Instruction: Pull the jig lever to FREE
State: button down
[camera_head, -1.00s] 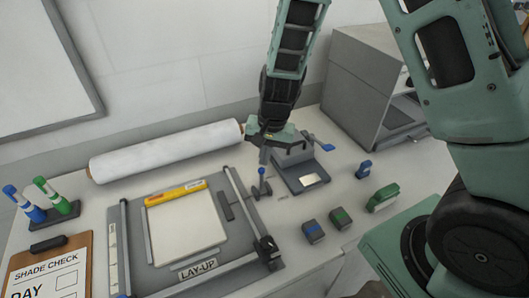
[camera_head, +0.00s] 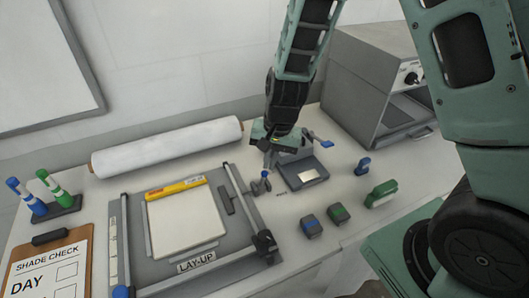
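The lay-up jig (camera_head: 130,262) is a grey board with metal rails, lying on the table at the left middle. A small lever with a blue knob (camera_head: 265,174) stands beside its right rail; I take this to be the jig lever. My gripper (camera_head: 268,162) points down from above, its fingers right at the knob. Whether the fingers touch or grip the knob is too small to tell. Any FREE marking near the lever is too small to read.
A small grey device with a blue handle (camera_head: 319,139) stands just right of my gripper. A white roll (camera_head: 165,148) lies behind the jig. A large grey machine (camera_head: 370,75) stands at the back right.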

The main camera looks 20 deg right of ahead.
jog(key=shift+s+a+f, duration=0.1)
jog(key=shift+s+f, duration=0.15)
jog(key=shift+s, duration=0.05)
jog(key=shift+w+f, duration=0.1)
jog(key=shift+w, duration=0.6)
jog(key=d+r, duration=0.3)
jog(key=r, duration=0.8)
jog(key=shift+s+d, duration=0.3)
jog(key=shift+s, duration=0.1)
